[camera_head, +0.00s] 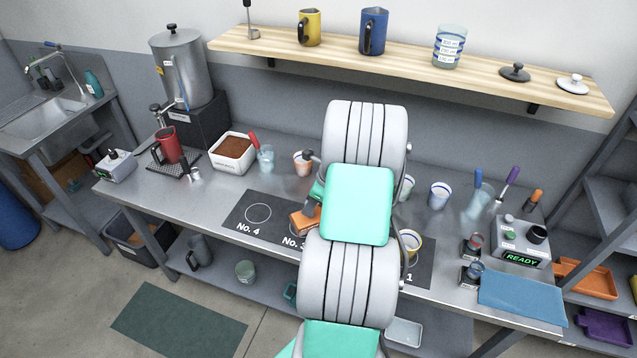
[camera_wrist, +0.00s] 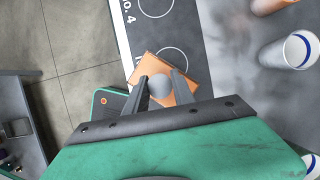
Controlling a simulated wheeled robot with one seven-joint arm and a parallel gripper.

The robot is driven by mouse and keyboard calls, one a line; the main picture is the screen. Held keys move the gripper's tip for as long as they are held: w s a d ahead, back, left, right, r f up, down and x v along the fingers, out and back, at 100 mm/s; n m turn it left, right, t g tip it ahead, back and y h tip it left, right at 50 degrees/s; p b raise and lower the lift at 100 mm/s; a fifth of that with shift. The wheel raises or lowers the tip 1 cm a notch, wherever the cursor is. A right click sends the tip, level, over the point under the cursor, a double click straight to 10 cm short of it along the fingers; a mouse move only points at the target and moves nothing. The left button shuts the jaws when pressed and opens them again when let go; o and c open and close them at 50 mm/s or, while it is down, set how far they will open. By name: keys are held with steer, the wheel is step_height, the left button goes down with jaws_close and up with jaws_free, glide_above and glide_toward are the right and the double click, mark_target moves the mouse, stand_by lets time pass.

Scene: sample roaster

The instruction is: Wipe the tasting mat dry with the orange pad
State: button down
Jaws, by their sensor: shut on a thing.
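The tasting mat (camera_head: 237,226) is a dark strip with white circles and numbers, lying along the bench front; it also shows in the wrist view (camera_wrist: 188,30). The orange pad (camera_head: 303,221) lies at spot No. 3, partly hidden by my arm in the head view. In the wrist view the orange pad (camera_wrist: 147,66) has a grey round knob on top. My gripper (camera_wrist: 161,86) is shut on that knob, one finger on each side. The pad looks flat on or just above the mat, over its front edge. I cannot make out wet patches.
A yellow-rimmed cup (camera_head: 411,241) stands near spot 1. Behind the mat are a peach cup (camera_head: 302,164), a glass beaker (camera_head: 265,158) and a white tub (camera_head: 233,152). A blue cloth (camera_head: 522,296) lies at the right. My arm hides the mat's middle.

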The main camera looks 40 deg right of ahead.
steer(key=shift+r, duration=0.9)
steer(key=shift+w+a, duration=0.1)
